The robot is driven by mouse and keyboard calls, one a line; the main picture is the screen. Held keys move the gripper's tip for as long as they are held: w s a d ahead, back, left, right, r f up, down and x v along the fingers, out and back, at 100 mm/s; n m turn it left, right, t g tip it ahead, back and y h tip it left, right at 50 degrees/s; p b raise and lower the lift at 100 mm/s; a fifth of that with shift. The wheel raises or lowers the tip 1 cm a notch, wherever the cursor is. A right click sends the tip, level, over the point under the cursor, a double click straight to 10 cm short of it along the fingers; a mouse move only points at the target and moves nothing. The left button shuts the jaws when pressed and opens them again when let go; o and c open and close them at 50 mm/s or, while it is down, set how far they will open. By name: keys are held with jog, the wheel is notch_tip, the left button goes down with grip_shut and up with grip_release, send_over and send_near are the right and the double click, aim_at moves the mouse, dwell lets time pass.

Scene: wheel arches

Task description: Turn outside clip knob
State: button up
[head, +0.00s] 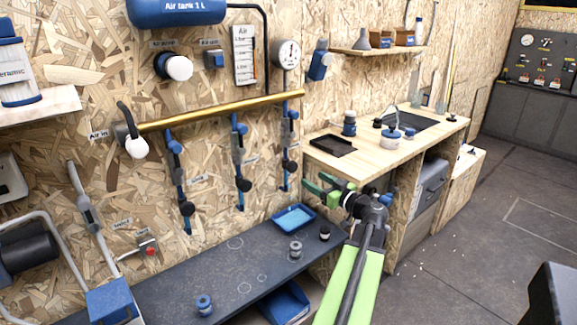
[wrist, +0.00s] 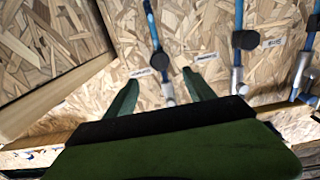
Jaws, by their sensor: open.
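Three blue hanging lines with round black knobs hang below the brass pipe (head: 220,112) on the chipboard wall: a left knob (head: 187,209), a middle knob (head: 244,185) and a right knob (head: 289,166). Small white labels sit beside them, too small to read, so I cannot tell which is the outside clip. My green gripper (head: 315,184) is open and empty, to the right of the right knob and apart from it in the head view. In the wrist view a black knob (wrist: 162,60) shows beyond and between the open fingers (wrist: 162,82); another knob (wrist: 245,40) is further right.
A dark bench (head: 215,285) below the lines holds a blue tray (head: 294,218) and small cylinders. A wooden worktop (head: 385,150) stands behind my arm, with a black tray (head: 333,145) on it. The floor at right is open.

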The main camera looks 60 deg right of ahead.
aim_at(285, 163)
jog(key=x, duration=1.6)
jog(key=shift+w+d, duration=0.15)
jog(key=shift+w, duration=0.2)
